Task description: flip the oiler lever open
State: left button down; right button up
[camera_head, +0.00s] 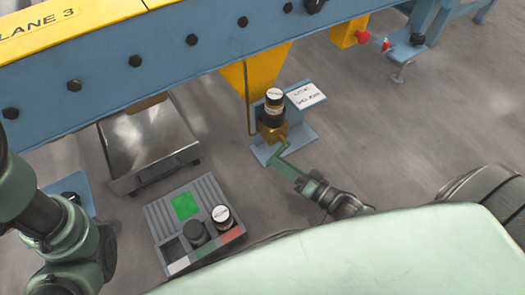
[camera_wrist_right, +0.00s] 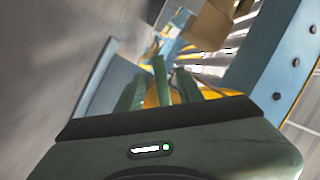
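The oiler (camera_head: 273,110) has a dark jar with a white-labelled cap and a brass body. It stands on a blue bracket below the conveyor beam. A bent green bar (camera_head: 285,165), seemingly the oiler lever, runs from beside the brass body towards my right gripper (camera_head: 307,185). The gripper is small and partly merged with the bar in the head view. In the right wrist view, my right gripper (camera_wrist_right: 160,92) has two green fingers apart, with an upright green bar (camera_wrist_right: 160,78) between them. Contact cannot be told. My left arm shows at the left; its gripper is not visible.
The blue conveyor beam (camera_head: 140,65) crosses above. A metal tray (camera_head: 150,140) and a grey box (camera_head: 195,220) with a green panel and two dark round pieces stand left of the oiler. A white tag plate (camera_head: 305,95) sits beside it.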

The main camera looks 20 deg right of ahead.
jog(key=b+x, duration=0.3)
jog(key=x, duration=0.2)
jog(key=shift+w+a+f, duration=0.1)
jog(key=shift+a, duration=0.05)
jog(key=shift+w+a, duration=0.2)
jog(key=shift+w, duration=0.2)
grip_shut()
dwell(1.0)
